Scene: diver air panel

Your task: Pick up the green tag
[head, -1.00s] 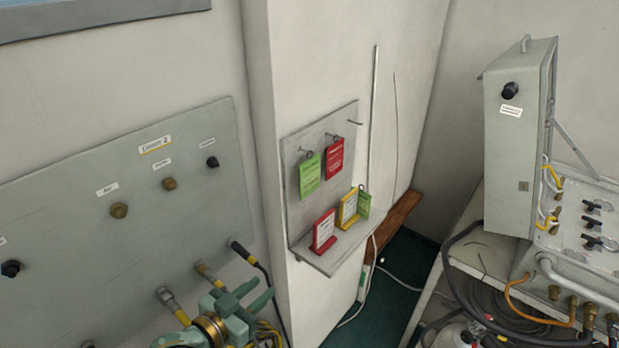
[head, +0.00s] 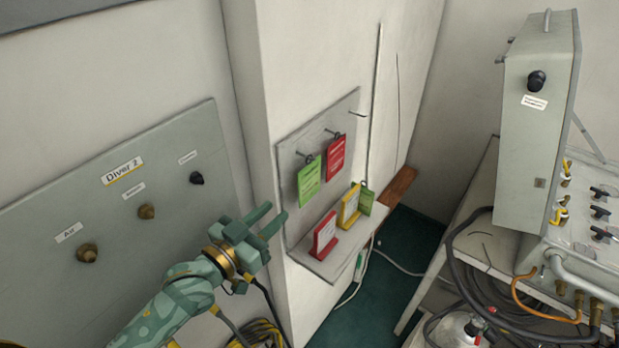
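A green tag (head: 310,181) hangs from a peg on the left of a small grey wall rack. Another green tag (head: 362,201) stands at the right end of the rack's shelf, partly hidden behind a yellow tag. My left gripper (head: 272,219) is in front of the wall, to the left of the rack and lower than the hanging green tag. Its two fingers are apart with nothing between them, and it touches no tag. My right gripper is not in the head view.
A red tag (head: 335,155) hangs beside the hanging green one. A red tag (head: 324,237) and the yellow tag (head: 349,207) stand on the shelf (head: 322,268). The Diver 2 panel (head: 110,215) is left; a grey case (head: 540,130) and hoses are right.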

